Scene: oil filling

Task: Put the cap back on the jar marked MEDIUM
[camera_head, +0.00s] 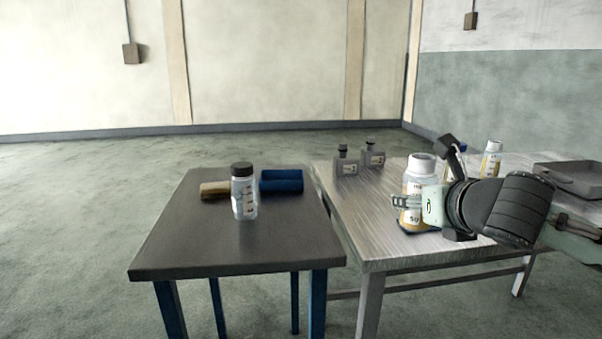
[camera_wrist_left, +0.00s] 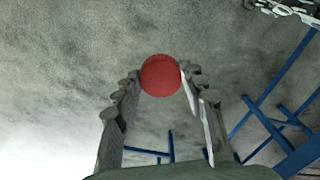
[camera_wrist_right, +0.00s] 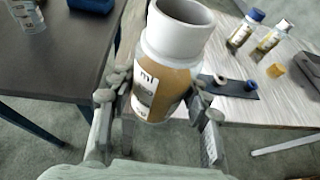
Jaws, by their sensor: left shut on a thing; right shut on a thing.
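My left gripper (camera_wrist_left: 162,90) is shut on a round red cap (camera_wrist_left: 160,75), with floor behind it; neither shows in the head view. My right gripper (camera_wrist_right: 157,90) is shut around the body of an uncapped jar (camera_wrist_right: 168,62) with a wide white neck and brown-yellow contents. In the head view this jar (camera_head: 422,167) stands upright at the near left part of the metal table, with my right gripper (camera_head: 405,202) at its side. Its label shows "ml" and numbers; I cannot read the word MEDIUM on it.
A clear jar with a dark cap (camera_head: 243,192), a blue roll (camera_head: 281,181) and a tan block (camera_head: 214,190) stand on the dark table (camera_head: 190,250). Two grey canisters (camera_head: 346,160) stand on the metal table (camera_head: 385,250). Small bottles (camera_wrist_right: 245,28) and a grey tray (camera_head: 570,178) are farther right.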

